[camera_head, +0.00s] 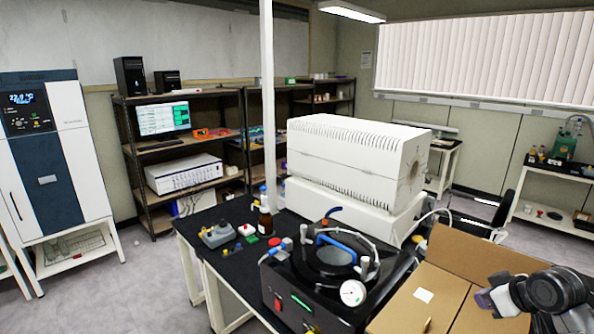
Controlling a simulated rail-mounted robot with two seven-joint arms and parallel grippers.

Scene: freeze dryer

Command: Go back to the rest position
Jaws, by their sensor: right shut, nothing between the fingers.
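My right gripper (488,301) is at the lower right, in front of and over the open cardboard box (463,248). Its fingers point left and are shut with nothing between them. My right arm's grey and black links run from it to the right edge. The black freeze dryer (290,291), with a round chamber, blue handle and white dial gauge (353,293), stands on the bench left of the box, apart from the gripper. My left gripper is not in view.
A white tube furnace (352,158) stands behind the dryer. A brown bottle (265,220) and a grey control box (218,235) sit on the black bench. A white post (268,110) rises at the bench. Shelves and a tall cabinet (55,150) stand left. Floor is open at left.

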